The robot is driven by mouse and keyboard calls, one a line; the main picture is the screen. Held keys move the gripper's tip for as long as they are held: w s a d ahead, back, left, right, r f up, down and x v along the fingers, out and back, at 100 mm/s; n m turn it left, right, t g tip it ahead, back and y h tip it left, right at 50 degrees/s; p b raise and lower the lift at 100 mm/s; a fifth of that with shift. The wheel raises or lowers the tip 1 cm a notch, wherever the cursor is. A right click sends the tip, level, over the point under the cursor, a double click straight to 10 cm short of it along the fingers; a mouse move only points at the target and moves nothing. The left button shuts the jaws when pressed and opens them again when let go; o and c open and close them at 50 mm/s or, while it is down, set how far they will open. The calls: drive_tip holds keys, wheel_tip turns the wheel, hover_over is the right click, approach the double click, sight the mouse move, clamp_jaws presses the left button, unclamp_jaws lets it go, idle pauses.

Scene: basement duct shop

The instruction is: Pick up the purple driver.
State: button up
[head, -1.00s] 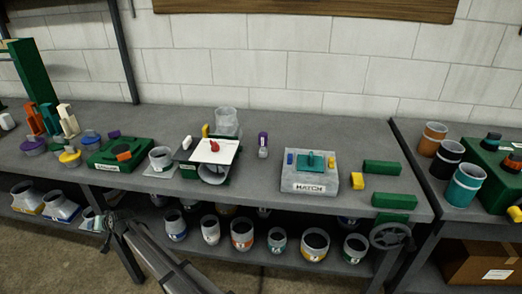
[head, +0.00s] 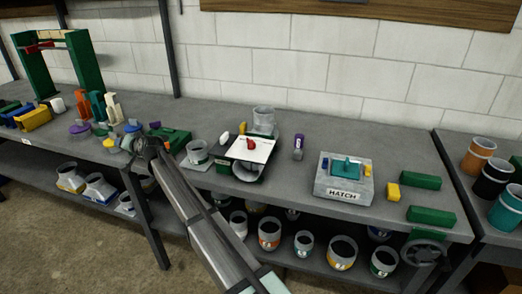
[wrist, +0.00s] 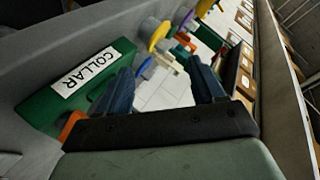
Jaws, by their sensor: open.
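A small upright purple block with a pale lower part (head: 298,146), likely the purple driver, stands on the bench right of the white tilted plate. I cannot make out its finer shape. In the head view my arm reaches up to the left part of the bench, far left of the upright purple block, and hides part of the green box. The fingertips are hard to make out there.
The green COLLAR box (wrist: 75,88) is close beside my gripper in the wrist view. The white plate with a red knob (head: 250,148) stands between my arm and the purple block. The grey HATCH box (head: 343,184) is right of the block. Bare bench lies in front of the block.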

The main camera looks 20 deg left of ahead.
drive_tip(key=w+d+r+m+t+h, duration=0.15)
drive_tip(key=w+d+r, duration=0.35)
drive_tip(key=w+d, duration=0.7)
drive_tip(key=w+d+r+m+t+h, duration=0.15)
drive_tip(key=w+d+r, duration=0.5)
drive_tip(key=d, duration=0.95)
drive_tip(key=w+d+r+m+t+h, duration=0.1)
drive_tip(key=w+d+r+m+h, duration=0.15)
drive_tip(key=w+d, duration=1.05)
drive_tip(key=w+d+f+m+g+h, duration=0.2)
drive_tip(key=d+f+m, duration=0.15)
drive_tip(key=d, duration=0.55)
drive_tip(key=w+d+f+m+g+h, duration=0.15)
drive_tip(key=d+m, duration=0.35)
drive_tip(key=d, duration=0.5)
drive_tip(key=m+g+h, duration=0.4)
drive_tip(key=m+g, duration=0.1)
drive_tip(key=m, duration=0.3)
hover_over(300, 135)
wheel_tip(300, 135, down, 12)
drive_tip(key=shift+s+f, duration=0.1)
drive_tip(key=shift+f, duration=0.05)
